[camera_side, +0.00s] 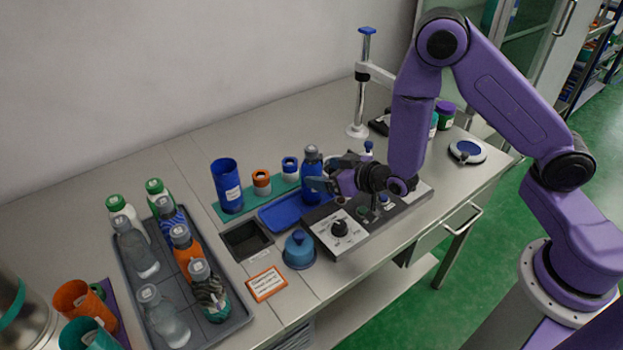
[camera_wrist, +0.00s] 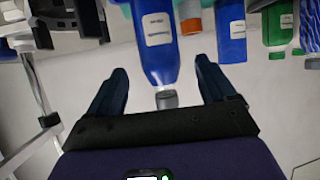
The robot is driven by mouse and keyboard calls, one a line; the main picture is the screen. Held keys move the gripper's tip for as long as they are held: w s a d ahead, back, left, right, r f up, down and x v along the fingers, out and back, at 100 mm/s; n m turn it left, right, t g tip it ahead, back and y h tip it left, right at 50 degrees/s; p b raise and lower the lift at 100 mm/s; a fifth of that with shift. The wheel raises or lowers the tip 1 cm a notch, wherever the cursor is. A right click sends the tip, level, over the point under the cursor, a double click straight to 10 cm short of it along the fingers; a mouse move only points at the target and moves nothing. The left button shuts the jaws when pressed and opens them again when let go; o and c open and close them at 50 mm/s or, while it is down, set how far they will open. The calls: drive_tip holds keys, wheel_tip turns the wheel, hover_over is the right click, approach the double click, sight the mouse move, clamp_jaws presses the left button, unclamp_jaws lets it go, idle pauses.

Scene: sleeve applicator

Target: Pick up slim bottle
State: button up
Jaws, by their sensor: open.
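A blue slim bottle (camera_side: 311,180) with a grey cap and a pale label stands upright at the blue tray (camera_side: 283,214) in the middle of the bench. It also shows in the wrist view (camera_wrist: 158,50), with its grey cap toward my wrist. My gripper (camera_side: 322,183) is at the bottle, reaching in from the right. In the wrist view my open gripper (camera_wrist: 160,68) has one finger on each side of the bottle's upper part, with gaps visible between fingers and bottle. The bottle's lower part is partly hidden in the side view.
A tall blue cup (camera_side: 227,186) and orange and blue containers stand on a green strip behind the tray. A grey control box (camera_side: 367,220) lies below my gripper. A metal post (camera_side: 361,90) stands behind. A dark tray (camera_side: 237,313) of several bottles is at left.

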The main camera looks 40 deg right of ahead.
sight(319, 170)
drive_tip(key=shift+x, duration=2.8)
drive_tip(key=shift+r, duration=0.1)
drive_tip(key=shift+w+a, duration=0.1)
drive_tip(key=c, duration=1.3)
drive_tip(key=shift+o, duration=0.2)
drive_tip(key=shift+r, duration=0.2)
